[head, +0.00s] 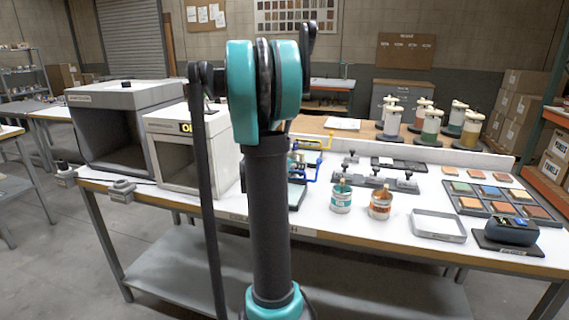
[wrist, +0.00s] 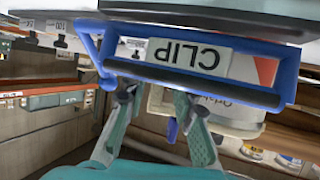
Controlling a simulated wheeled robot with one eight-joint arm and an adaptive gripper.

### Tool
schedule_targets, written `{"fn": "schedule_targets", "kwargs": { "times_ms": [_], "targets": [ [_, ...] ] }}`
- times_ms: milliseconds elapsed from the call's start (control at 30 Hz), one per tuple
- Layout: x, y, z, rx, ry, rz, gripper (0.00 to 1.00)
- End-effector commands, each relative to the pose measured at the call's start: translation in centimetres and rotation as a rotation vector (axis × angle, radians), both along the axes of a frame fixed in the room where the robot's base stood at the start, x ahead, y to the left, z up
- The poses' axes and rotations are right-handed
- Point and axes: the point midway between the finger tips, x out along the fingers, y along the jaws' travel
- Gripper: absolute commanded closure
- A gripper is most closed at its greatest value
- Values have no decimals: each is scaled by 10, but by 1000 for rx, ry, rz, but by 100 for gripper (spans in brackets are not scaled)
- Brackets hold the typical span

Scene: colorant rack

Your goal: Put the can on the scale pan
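Two small open cans stand on the white bench in the head view. One has a teal label (head: 341,197) and the other an orange label (head: 380,205). I cannot make out a scale pan there. My gripper is hidden behind my arm in the head view. In the wrist view my gripper (wrist: 157,92) has its two fingers apart with no can between them. A blue frame with a dark bar (wrist: 190,82) and a "CLIP" label is close to the fingertips; I cannot tell whether they touch.
A blue and yellow fixture (head: 304,162) stands just right of my arm. Dark clamps (head: 375,183), a shallow grey tray (head: 438,226), colour swatches (head: 488,190) and a dark instrument (head: 511,231) occupy the right side. A large grey booth (head: 120,95) stands at the left.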

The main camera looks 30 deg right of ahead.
Motion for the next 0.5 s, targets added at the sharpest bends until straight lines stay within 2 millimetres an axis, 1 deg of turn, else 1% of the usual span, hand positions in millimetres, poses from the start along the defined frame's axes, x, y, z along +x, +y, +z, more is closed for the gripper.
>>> {"fn": "schedule_targets", "kwargs": {
  "times_ms": [100, 200, 300, 500],
  "targets": [
    [5, -16, -8, 0, -1, -2, 74],
    [8, -24, -12, 1, -1, -2, 74],
    [9, -29, -14, 0, -1, 0, 74],
    [10, -29, -14, 0, 0, 1, 74]
  ]
}}
